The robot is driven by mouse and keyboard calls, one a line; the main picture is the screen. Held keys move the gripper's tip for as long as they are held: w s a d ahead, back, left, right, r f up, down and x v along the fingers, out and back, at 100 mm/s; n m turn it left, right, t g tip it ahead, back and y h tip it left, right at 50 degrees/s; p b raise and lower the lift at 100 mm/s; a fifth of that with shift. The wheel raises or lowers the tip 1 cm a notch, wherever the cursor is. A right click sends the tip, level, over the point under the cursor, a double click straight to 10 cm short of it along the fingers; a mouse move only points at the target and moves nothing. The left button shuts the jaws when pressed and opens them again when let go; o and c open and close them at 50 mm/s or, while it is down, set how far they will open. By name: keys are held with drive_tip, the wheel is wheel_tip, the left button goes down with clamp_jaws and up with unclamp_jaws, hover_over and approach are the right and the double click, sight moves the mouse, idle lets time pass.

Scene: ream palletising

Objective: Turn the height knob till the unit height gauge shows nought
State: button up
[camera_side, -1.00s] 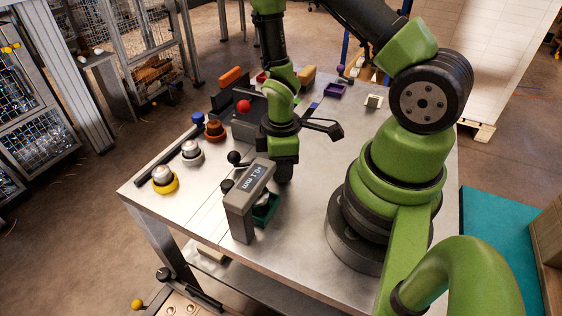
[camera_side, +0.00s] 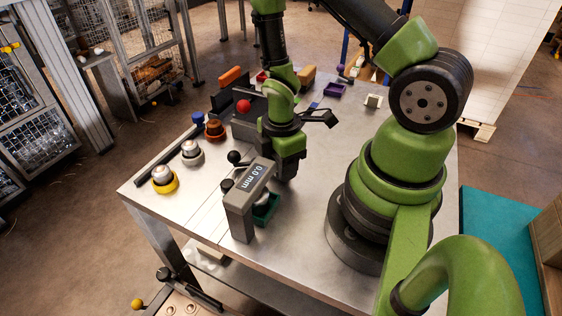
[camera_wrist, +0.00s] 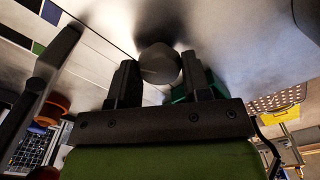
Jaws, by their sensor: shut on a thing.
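The height gauge (camera_side: 246,197) is a grey upright unit on the table's near part in the side view. Its display (camera_side: 255,178) reads 0.0 mm. My gripper (camera_side: 285,175) is low, just behind and to the right of the gauge. In the wrist view, my gripper's two dark fingers (camera_wrist: 158,82) are closed on either side of a rounded grey knob (camera_wrist: 158,63), which I take for the height knob. In the side view the knob is hidden behind the gauge and my gripper.
A green tray (camera_side: 267,209) is beside the gauge. Yellow-based (camera_side: 164,182), grey (camera_side: 192,153) and orange-brown (camera_side: 214,131) round fittings line the left side. The front left tabletop is clear.

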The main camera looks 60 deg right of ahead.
drive_tip(key=o, duration=0.9)
drive_tip(key=shift+o, duration=0.2)
drive_tip(key=shift+r, duration=0.1)
wheel_tip(320, 180, up, 10)
